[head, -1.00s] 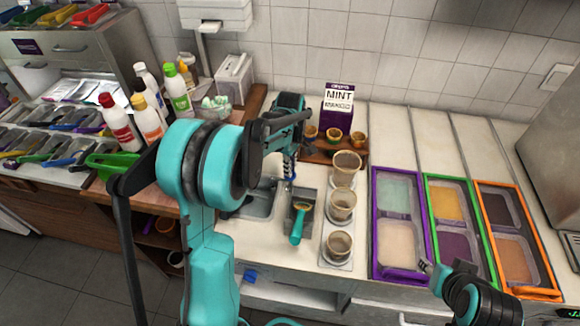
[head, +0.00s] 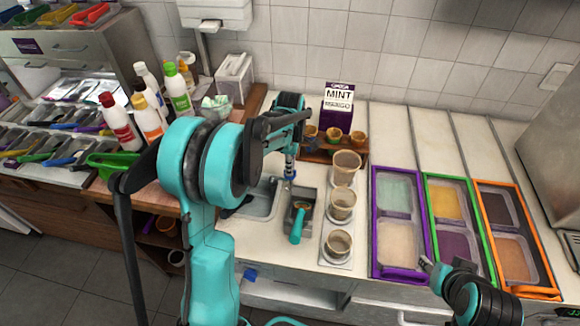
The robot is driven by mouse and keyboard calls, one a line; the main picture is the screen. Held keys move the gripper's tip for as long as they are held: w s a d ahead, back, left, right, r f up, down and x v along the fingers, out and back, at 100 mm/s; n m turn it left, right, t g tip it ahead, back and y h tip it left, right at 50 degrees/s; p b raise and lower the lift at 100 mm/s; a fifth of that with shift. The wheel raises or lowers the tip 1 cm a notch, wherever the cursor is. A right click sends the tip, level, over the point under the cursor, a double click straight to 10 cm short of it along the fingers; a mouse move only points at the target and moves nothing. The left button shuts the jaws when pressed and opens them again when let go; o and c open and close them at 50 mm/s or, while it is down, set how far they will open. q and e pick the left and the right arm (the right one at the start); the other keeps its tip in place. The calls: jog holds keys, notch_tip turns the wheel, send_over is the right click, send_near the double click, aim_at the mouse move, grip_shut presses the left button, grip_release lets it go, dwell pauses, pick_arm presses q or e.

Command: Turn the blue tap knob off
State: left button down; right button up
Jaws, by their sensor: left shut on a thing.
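My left gripper (head: 290,170) reaches down at the back of the small metal well (head: 312,199), partly hidden by my own arm. It is shut on a small blue part there, the blue tap knob (head: 290,179). The tap's body and the knob's exact angle are too small and too covered to tell. A scoop with a teal handle (head: 296,226) rests in the well, just in front of the knob. My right gripper (head: 426,264) is at the lower right, by the front edge of the purple-framed tray; its fingers are too small to read.
A sink (head: 262,200) lies left of the well. Several cups (head: 340,204) stand in a row to its right. Framed topping trays (head: 425,262) fill the counter's right side. Sauce bottles (head: 118,122) stand at left. A purple mint box (head: 338,108) stands behind.

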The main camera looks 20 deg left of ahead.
pick_arm(q)
jog(key=c, duration=1.6)
grip_release()
notch_tip(320, 180, up, 12)
